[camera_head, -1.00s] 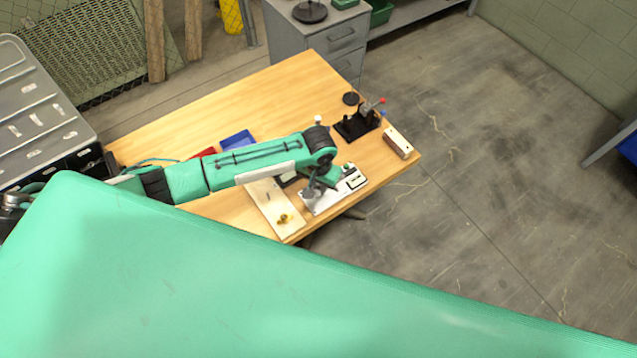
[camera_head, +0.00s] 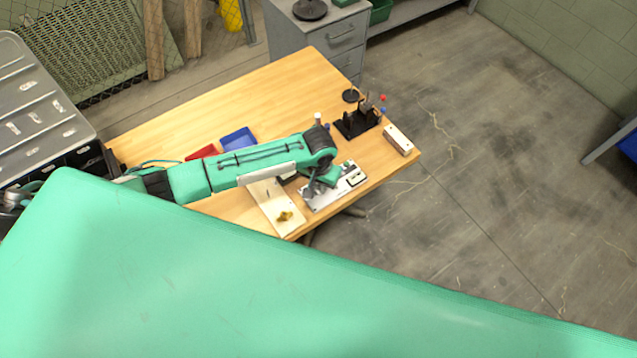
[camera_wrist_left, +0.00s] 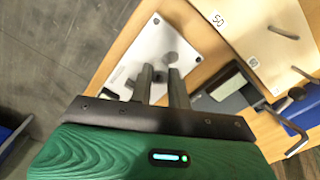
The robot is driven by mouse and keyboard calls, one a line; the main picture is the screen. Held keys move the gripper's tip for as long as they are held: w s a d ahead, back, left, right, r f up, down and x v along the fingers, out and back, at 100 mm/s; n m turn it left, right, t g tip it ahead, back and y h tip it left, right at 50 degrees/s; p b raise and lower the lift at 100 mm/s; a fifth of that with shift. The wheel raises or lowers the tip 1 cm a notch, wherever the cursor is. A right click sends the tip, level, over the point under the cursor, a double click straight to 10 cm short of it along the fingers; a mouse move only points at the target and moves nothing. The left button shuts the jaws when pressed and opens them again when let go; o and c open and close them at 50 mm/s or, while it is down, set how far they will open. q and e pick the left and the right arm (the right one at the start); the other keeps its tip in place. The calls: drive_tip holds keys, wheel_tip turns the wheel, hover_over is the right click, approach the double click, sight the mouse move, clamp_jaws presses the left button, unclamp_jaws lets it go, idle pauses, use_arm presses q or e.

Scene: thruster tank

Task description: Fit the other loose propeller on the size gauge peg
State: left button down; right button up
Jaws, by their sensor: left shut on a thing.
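My left gripper (camera_head: 314,188) is over the grey-white plate (camera_head: 342,194) at the table's near right edge. In the left wrist view its two fingers (camera_wrist_left: 163,78) are shut on a small grey thing (camera_wrist_left: 171,58), too unclear to identify as a propeller. The plate (camera_wrist_left: 146,48) shows just beyond the fingertips. A cream board (camera_head: 268,202) lies left of the plate. A small brass-coloured piece (camera_head: 285,216), perhaps a propeller, is at its near end. In the left wrist view the board carries a label (camera_wrist_left: 218,19) and a dark peg (camera_wrist_left: 283,33). My right gripper is not in view.
A black stand (camera_head: 357,123) with red and blue tips and a pale block (camera_head: 398,139) are at the table's right end. A blue tray (camera_head: 238,139) and a red tray (camera_head: 202,153) lie behind my arm. The table's far middle is clear.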

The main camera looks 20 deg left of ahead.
use_arm(q)
drive_tip(key=shift+f, duration=0.4)
drive_tip(key=c, duration=1.3)
unclamp_jaws()
drive_tip(key=shift+o, duration=0.2)
wheel_tip(320, 180, up, 18)
drive_tip(key=p, duration=0.3)
drive_tip(key=shift+p, duration=0.3)
drive_tip(key=shift+f, duration=0.1)
